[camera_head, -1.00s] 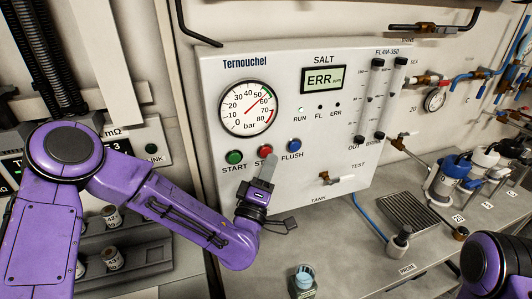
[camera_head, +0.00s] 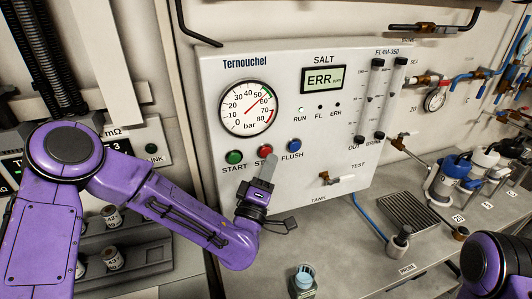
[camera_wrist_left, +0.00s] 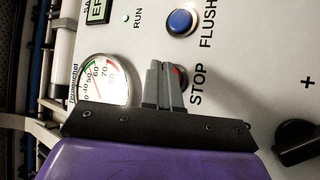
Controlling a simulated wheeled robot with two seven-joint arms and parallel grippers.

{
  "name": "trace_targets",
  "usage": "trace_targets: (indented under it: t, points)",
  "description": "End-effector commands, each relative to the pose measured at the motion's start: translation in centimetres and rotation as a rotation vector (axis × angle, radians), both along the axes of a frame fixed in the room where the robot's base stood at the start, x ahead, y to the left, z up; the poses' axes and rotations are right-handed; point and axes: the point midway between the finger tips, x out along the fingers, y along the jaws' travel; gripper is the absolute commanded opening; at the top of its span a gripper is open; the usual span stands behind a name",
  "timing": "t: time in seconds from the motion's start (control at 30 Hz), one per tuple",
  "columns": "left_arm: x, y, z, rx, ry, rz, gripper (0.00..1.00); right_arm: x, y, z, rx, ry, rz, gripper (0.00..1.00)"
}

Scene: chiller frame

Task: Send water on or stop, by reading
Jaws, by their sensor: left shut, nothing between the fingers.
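The white Ternouchel panel (camera_head: 215,95) stands upright in the head view. Its salt display (camera_head: 323,79) reads "ERR". The RUN lamp (camera_head: 301,110) is lit green; the FL and ERR lamps look dark. The round bar gauge (camera_head: 247,108) has its needle pointing up and right, near 50 to 60. Below are the green START button (camera_head: 234,157), the red STOP button (camera_head: 265,151), partly hidden by my gripper, and the blue FLUSH button (camera_head: 294,146). My left gripper (camera_head: 270,163) is shut and empty, its tips at the STOP button (camera_wrist_left: 180,77); I cannot tell whether they touch. My right gripper is out of view.
A test valve (camera_head: 340,180) sits low on the panel, with two flow tubes (camera_head: 378,100) at its right. The bench front is mostly clear.

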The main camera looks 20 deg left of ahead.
Motion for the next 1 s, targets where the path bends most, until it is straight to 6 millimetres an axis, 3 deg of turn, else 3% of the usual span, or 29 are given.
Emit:
trace_targets:
  t: [1.0]
  points:
    - [1.1, 0.7, 0.0, 0.0, 0.0, 0.0, 0.0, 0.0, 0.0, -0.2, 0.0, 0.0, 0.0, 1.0]
